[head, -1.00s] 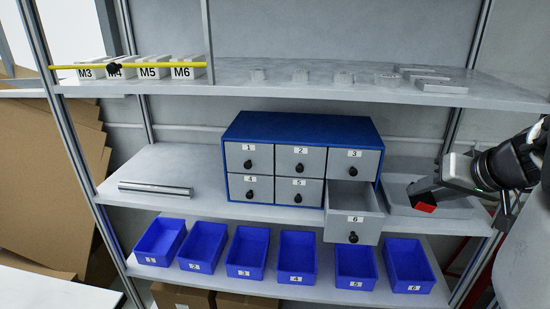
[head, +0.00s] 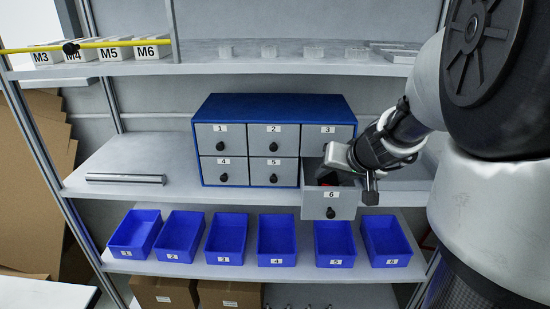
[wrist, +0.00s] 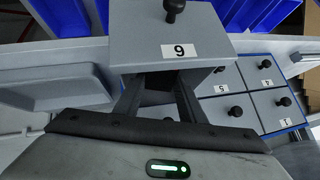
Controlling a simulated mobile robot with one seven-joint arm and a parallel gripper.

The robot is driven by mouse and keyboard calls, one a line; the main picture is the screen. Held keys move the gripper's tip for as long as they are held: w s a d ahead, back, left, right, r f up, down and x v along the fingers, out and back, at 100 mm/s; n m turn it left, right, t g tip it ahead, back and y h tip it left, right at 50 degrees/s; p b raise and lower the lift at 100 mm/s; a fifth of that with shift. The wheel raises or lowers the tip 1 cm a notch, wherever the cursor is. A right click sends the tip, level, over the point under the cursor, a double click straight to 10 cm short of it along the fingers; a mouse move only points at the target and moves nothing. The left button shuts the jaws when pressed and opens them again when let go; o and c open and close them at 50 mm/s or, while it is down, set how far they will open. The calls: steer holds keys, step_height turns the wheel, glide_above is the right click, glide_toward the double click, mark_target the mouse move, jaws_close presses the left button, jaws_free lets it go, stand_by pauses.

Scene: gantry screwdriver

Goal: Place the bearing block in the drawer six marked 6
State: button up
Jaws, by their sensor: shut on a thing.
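Drawer six (head: 345,209), grey with a black knob and a "6" label, is pulled open at the lower right of the blue cabinet (head: 275,106). My gripper (head: 345,179) is at the open drawer, its fingers low over or inside it behind the front panel. In the wrist view the drawer front (wrist: 140,30) shows upside down just beyond my fingers (wrist: 160,98). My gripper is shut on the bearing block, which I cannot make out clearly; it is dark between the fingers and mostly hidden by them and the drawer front.
The other cabinet drawers are closed. Several blue bins (head: 227,238) stand on the shelf below. A metal bar (head: 126,179) lies left of the cabinet. The upper shelf (head: 210,66) holds labelled white blocks behind a yellow bar (head: 110,43) and small pale parts.

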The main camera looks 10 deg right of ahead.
mark_target(328, 182)
steer(key=f, duration=0.1)
steer(key=f+b, duration=0.1)
steer(key=shift+w+a+f, duration=0.2)
steer(key=shift+a+f, duration=0.05)
steer(key=shift+f, duration=0.15)
steer(key=shift+w+a+r+p, duration=0.1)
steer(key=shift+r+p, duration=0.2)
steer(key=shift+p, duration=0.1)
steer(key=shift+r+g+h+p, duration=0.1)
steer(key=shift+g+h+p, duration=0.2)
steer(key=shift+g+p, duration=0.15)
steer(key=shift+a+r+n+p, duration=0.15)
steer(key=shift+r+n+p, duration=0.2)
steer(key=shift+p, duration=0.8)
steer(key=p, duration=0.3)
steer(key=shift+w+a+g+h, duration=0.1)
steer(key=shift+w+g+h, duration=0.05)
steer(key=shift+g+h, duration=0.25)
steer(key=shift+f+p, duration=0.15)
steer(key=shift+p, duration=0.55)
steer(key=shift+f+g+h+p, duration=0.1)
steer(key=shift+g+h+p, duration=0.2)
steer(key=shift+p, duration=0.5)
steer(key=shift+p, duration=0.6)
steer(key=shift+f+b, duration=0.7)
steer(key=shift+f, duration=0.3)
